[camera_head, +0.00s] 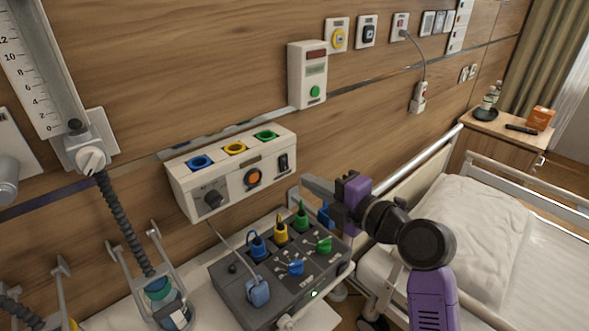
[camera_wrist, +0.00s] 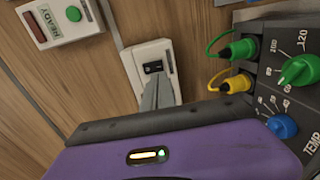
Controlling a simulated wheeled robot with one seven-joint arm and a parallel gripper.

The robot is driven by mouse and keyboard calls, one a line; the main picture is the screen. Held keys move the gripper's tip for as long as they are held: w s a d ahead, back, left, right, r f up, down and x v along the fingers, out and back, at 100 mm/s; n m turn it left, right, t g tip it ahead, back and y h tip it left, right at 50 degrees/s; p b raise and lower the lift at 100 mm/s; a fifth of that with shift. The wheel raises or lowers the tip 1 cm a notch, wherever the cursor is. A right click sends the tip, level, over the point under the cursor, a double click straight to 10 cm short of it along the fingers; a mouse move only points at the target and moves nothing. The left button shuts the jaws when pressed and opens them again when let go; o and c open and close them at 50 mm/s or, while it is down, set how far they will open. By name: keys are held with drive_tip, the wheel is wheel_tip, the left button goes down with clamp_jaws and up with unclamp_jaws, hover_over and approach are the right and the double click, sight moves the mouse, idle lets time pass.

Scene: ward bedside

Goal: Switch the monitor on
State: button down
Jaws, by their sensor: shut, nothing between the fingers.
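A white wall unit (camera_head: 232,172) has blue, yellow and green sockets on top, and a knob, an orange button and a black rocker switch (camera_head: 283,162) on its front. The switch also shows in the wrist view (camera_wrist: 153,67). Below it stands a grey console (camera_head: 282,290) with coloured plugs, knobs and a small lit green lamp (camera_head: 314,293). Which of these is the monitor is not labelled readably. My gripper (camera_head: 304,182) is shut and empty, its fingertips (camera_wrist: 156,82) close to the switch. Whether they touch it, I cannot tell.
A wall box (camera_head: 308,75) with a green button hangs above; it reads READY in the wrist view (camera_wrist: 62,20). Blue, yellow and green plugs (camera_head: 302,215) stand up from the console below my gripper. A bed (camera_head: 480,230) is at right.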

sight(285, 169)
drive_tip(key=p+x, duration=0.1)
drive_tip(key=x, duration=0.4)
drive_tip(key=shift+w+a, duration=0.25)
drive_tip(key=shift+w, duration=0.05)
drive_tip(key=shift+f, duration=0.15)
drive_tip(key=shift+w+f+b, duration=0.15)
drive_tip(key=shift+f+b, duration=0.1)
drive_tip(key=shift+b, duration=0.95)
drive_tip(key=shift+a+r, duration=0.1)
drive_tip(key=shift+r, duration=0.2)
